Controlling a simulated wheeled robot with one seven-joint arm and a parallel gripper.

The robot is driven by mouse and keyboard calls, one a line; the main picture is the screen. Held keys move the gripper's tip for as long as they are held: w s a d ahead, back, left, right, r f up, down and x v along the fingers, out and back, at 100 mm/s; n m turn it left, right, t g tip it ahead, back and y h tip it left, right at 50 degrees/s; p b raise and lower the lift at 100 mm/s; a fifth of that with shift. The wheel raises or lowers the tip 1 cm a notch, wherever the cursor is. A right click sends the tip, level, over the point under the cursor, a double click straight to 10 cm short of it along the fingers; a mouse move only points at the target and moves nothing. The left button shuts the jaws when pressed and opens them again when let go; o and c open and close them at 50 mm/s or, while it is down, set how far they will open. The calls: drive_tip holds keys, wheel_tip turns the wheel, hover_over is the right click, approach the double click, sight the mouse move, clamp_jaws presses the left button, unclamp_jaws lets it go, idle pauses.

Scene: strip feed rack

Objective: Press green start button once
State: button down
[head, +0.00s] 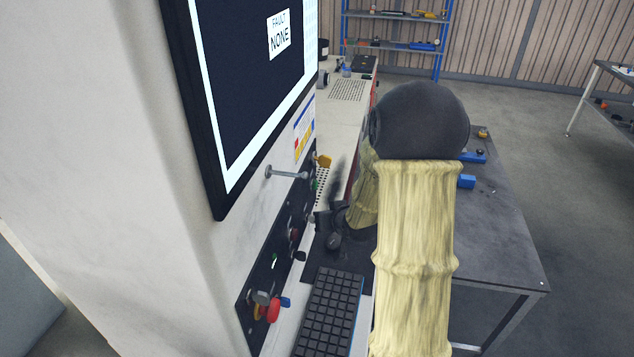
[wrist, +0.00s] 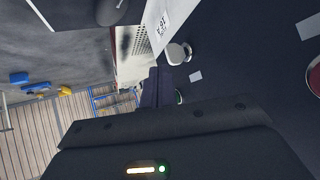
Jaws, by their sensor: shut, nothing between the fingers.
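The control panel (head: 262,275) is a dark strip with buttons and knobs on the wall below the screen. A small green spot (head: 314,185) shows on its far part, and a small bright green mark (head: 275,262) on its nearer part. I cannot tell which is the start button. My gripper (head: 322,222) is shut and empty, close to the panel. In the wrist view my gripper (wrist: 160,87) has a round green part (wrist: 179,97) right beside its fingers, partly hidden by my gripper's body. Whether they touch is unclear.
The screen (head: 255,80) reads "FAULT NONE". A red knob (head: 272,310) sits at the panel's near end, above a black keyboard (head: 330,312). A grey lever (head: 287,174) sticks out near the screen. A dark table (head: 500,235) stands right; open floor lies beyond.

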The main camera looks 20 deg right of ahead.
sight(315, 185)
drive_tip(key=w+d+r+m+t+y+p, duration=0.1)
drive_tip(key=w+d+m+t+y+p, duration=0.1)
drive_tip(key=d+t, duration=0.7)
drive_tip(key=shift+w+d+r+m+y, duration=0.4)
drive_tip(key=shift+d+m+y, duration=0.45)
drive_tip(key=shift+d, duration=0.25)
drive_tip(key=shift+a, duration=0.1)
drive_tip(key=w+a, duration=0.5)
drive_tip(key=a, duration=0.2)
